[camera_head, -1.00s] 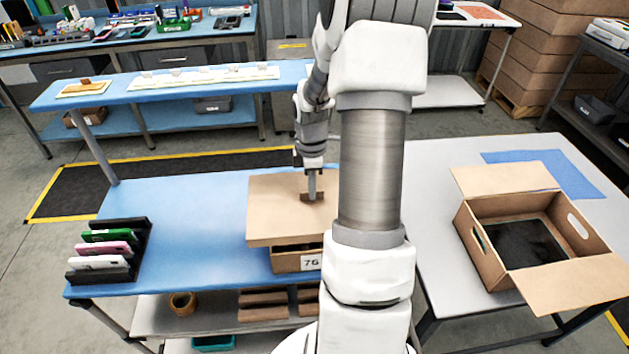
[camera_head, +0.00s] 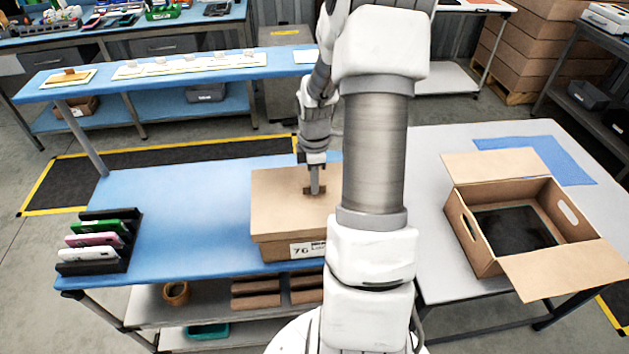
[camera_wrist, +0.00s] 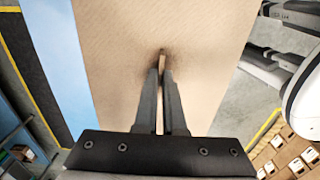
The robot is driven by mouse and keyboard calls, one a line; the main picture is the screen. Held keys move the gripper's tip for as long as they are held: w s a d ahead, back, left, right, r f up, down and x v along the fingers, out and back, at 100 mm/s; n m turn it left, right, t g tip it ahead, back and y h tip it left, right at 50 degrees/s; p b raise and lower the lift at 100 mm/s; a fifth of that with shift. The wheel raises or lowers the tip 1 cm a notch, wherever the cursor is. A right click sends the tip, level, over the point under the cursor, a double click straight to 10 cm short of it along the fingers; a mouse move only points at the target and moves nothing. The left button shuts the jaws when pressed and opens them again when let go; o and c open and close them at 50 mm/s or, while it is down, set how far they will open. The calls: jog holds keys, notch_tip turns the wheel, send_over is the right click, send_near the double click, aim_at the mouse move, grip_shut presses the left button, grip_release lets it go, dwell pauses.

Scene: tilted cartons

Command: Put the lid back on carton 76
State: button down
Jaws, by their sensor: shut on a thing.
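Carton 76 (camera_head: 275,250) stands on the blue table, its label "76" facing the front. Its flat brown lid (camera_head: 280,205) lies over the top of the carton, nearly level. My gripper (camera_head: 314,190) is above the lid, shut on the small brown tab handle (camera_head: 308,189) at its middle. In the wrist view the lid (camera_wrist: 115,60) fills the middle, with my gripper's fingers (camera_wrist: 162,75) together on the tab. My arm hides the right part of the carton and lid.
A black rack (camera_head: 105,240) with several coloured slabs stands at the blue table's left end. An open carton (camera_head: 475,240) with a dark item inside sits on the grey table at right. The blue table (camera_head: 190,210) is clear between rack and carton 76.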

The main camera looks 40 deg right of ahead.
jog(key=shift+f+b, duration=1.55)
jog(key=shift+f, duration=0.9)
jog(key=shift+f, duration=0.2)
jog(key=c, duration=0.9)
grip_release()
notch_tip(320, 180, up, 17)
jog(key=p, duration=0.1)
notch_tip(320, 180, up, 8)
jog(key=f+p, duration=0.1)
jog(key=p, duration=0.5)
send_over(315, 196)
jog(key=shift+w+d+r, duration=0.2)
jog(key=shift+w+d, duration=0.1)
jog(key=shift+w, duration=0.1)
